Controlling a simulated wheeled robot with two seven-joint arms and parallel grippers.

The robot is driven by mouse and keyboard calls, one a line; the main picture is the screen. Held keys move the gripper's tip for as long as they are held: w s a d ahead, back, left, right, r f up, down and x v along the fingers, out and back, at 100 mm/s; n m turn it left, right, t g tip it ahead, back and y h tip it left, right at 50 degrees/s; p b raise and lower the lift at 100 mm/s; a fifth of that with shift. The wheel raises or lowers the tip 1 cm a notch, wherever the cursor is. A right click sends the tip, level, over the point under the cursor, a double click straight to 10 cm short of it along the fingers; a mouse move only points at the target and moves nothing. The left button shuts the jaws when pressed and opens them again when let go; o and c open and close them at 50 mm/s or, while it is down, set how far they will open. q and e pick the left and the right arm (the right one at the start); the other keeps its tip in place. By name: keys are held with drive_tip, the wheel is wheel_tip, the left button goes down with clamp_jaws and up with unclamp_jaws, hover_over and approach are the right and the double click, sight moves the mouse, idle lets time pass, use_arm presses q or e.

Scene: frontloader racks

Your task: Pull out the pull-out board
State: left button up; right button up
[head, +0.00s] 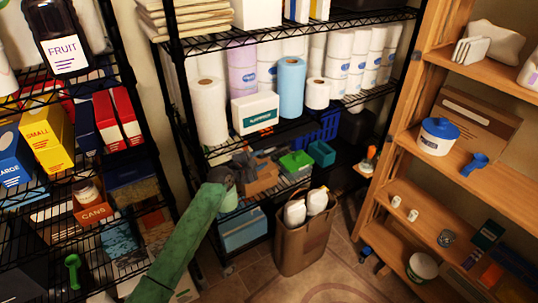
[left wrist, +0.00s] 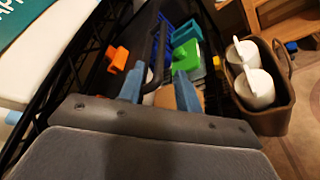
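My left arm comes in from the lower left of the head view, and my left gripper (head: 224,178) is at the front of the middle rack's low shelf (head: 290,183). In the left wrist view the two blue-grey fingers of the gripper (left wrist: 160,92) stand apart. A brown surface (left wrist: 164,98) shows between them, and I cannot tell whether they touch it. I cannot pick out the pull-out board for certain; the gripper and shelf goods hide part of this area. My right gripper is not in view.
A green item (head: 296,162) and a teal bin (head: 321,153) are on the low shelf. A brown basket with white bottles (head: 300,245) stands on the floor right of my gripper. A wooden rack (head: 395,185) is at the right. Some tiled floor between is clear.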

sight(266, 156)
use_arm(q)
drive_tip(key=shift+x, duration=2.85)
clamp_jaws()
